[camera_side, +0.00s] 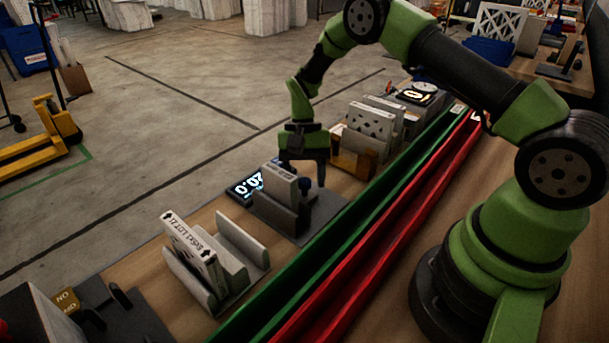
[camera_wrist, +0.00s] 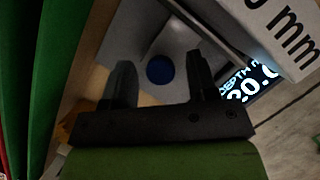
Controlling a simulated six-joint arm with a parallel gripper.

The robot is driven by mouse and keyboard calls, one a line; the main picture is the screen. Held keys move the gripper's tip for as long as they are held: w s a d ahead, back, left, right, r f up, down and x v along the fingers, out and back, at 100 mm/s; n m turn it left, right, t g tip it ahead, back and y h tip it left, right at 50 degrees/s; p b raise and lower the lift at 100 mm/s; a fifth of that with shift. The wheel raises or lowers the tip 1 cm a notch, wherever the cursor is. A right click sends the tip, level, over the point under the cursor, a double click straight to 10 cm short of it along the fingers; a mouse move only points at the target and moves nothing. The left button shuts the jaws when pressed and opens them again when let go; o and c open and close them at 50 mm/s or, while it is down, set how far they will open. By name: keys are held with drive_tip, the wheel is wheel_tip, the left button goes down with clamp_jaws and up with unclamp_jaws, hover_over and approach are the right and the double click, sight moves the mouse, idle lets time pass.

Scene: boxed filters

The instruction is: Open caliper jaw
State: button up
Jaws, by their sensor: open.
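The caliper gauge (camera_side: 310,222) is a grey fixture on the bench, with upright jaw plates and a blue knob (camera_side: 305,187). A white box (camera_side: 281,183) stands upright at its jaws; whether they touch it I cannot tell. Its lit display (camera_side: 246,185) also shows in the wrist view (camera_wrist: 242,88), with "DEPTH" and digits like "20.0". My gripper (camera_side: 304,177) is over the gauge, pointing down, fingers apart. In the wrist view the round blue knob (camera_wrist: 160,69) appears between my open fingers (camera_wrist: 160,75); I see no contact. A white face printed "mm" (camera_wrist: 280,35) is at upper right.
A grey holder (camera_side: 240,238) with a lettered white box (camera_side: 190,246) stands at front left. Several boxes (camera_side: 370,122) stand in a rack behind. Long green (camera_side: 330,250) and red (camera_side: 385,222) channels run along the right side. A dark fixture (camera_side: 120,318) is at lower left.

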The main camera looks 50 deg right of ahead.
sight(315, 194)
clamp_jaws()
drive_tip(key=shift+d, duration=1.55)
unclamp_jaws()
drive_tip(key=shift+r, duration=0.1)
drive_tip(key=v, duration=1)
